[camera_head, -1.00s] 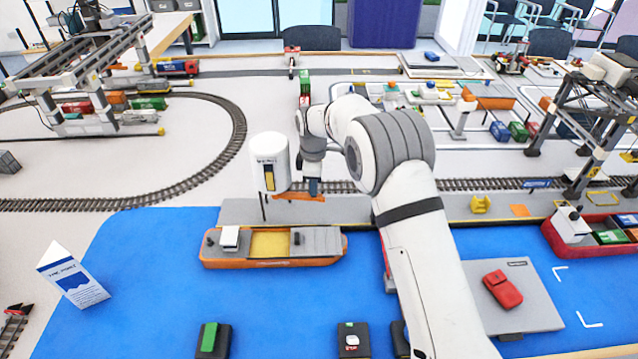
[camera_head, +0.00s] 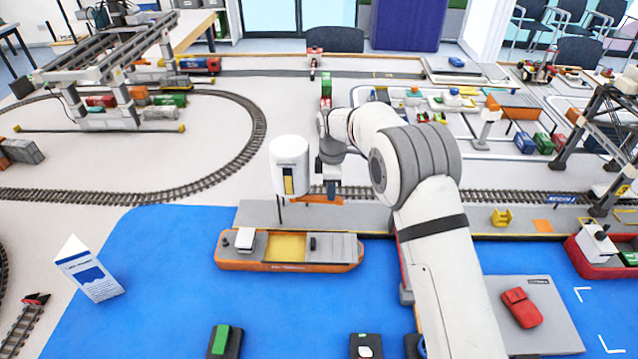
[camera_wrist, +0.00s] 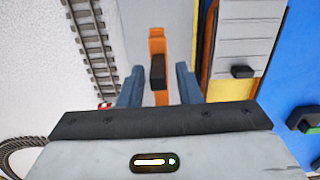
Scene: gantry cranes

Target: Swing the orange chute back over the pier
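The orange chute (camera_head: 318,200) shows as a thin bar beside the white silo (camera_head: 289,166), above the grey pier (camera_head: 262,214) and roughly along its length. In the wrist view the chute (camera_wrist: 157,45) runs between my fingers, with a dark upright block (camera_wrist: 158,72) on it. My gripper (camera_wrist: 158,88) is open, its two blue-grey fingers apart on either side of the chute, with visible gaps. In the head view my gripper (camera_head: 332,189) points down at the chute, just right of the silo. Contact with the block cannot be told.
An orange-hulled barge (camera_head: 290,266) with a yellow hold lies along the pier on the blue water (camera_head: 170,255). Rail track (camera_head: 400,187) runs behind the pier. A white-and-blue card (camera_head: 92,277) stands at left. A gantry crane (camera_head: 600,125) stands at right.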

